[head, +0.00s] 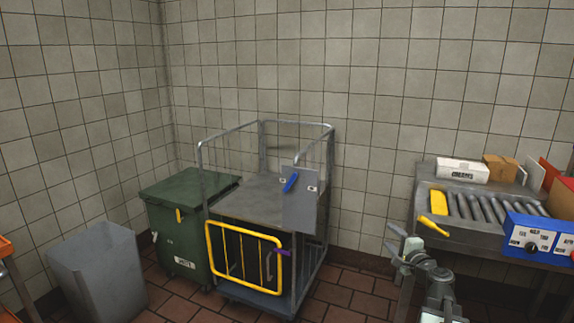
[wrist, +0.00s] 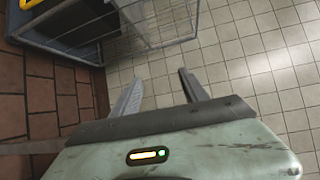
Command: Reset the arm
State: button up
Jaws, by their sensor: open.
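My gripper (head: 405,240) shows at the lower right of the head view, raised in front of the tiled wall and just left of the roller table. In the wrist view my gripper (wrist: 160,85) has its two fingers spread apart with nothing between them. Beyond the fingers are pale tiles and part of the cart. No object is held.
A wire cart (head: 265,190) with a yellow gate (head: 243,255) stands at centre, beside a green bin (head: 178,235). A grey open bin (head: 98,275) is at left. The roller table (head: 430,205) on the right carries boxes, including a white box (head: 462,170), and a blue control box (head: 537,236).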

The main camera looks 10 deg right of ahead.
jog(key=w+a+f+n+g+y, duration=0.1)
jog(key=a+f+n+g+y, duration=0.2)
jog(key=a, duration=0.9)
jog(key=w+a+f+n+g+y, duration=0.15)
jog(key=a+f+n, duration=0.3)
jog(key=a, duration=0.65)
jog(key=w+a+f+n+g+y, duration=0.1)
jog(key=a+f+n+g+y, duration=0.2)
jog(key=a, duration=0.9)
jog(key=s+a+f+n+g+h, duration=0.4)
jog(key=s+a+f+n+g, duration=0.25)
jog(key=s+f+n, duration=0.35)
jog(key=s+d+r+m+g+h+p, duration=0.1)
jog(key=s+d+r+g+h+p, duration=0.15)
jog(key=s+d, duration=0.45)
notch_tip(320, 180, up, 20)
jog(key=p, duration=2.1)
jog(key=shift+a, duration=0.15)
jog(key=shift+f, duration=0.1)
